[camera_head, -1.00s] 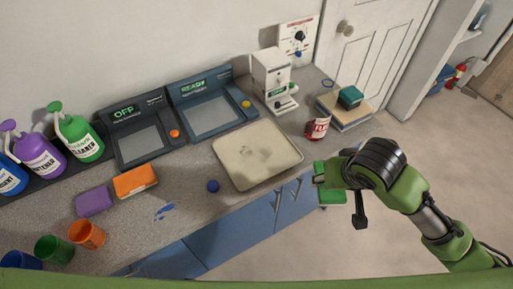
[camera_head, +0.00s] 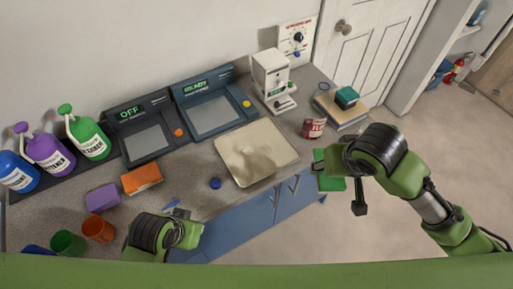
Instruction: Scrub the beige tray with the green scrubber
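The beige tray (camera_head: 256,152) lies flat on the counter, with smudges on its surface. My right gripper (camera_head: 328,163) is just right of the tray, past the counter's front edge. It is shut on the green scrubber (camera_head: 331,184), which is partly hidden by the fingers and held apart from the tray. My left gripper (camera_head: 190,222) is at the lower left, over the counter's front edge. Its fingers are too unclear to tell whether they are open.
Orange (camera_head: 142,178) and purple (camera_head: 103,197) sponges, a blue ball (camera_head: 215,183) and cups (camera_head: 98,229) stand left of the tray.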

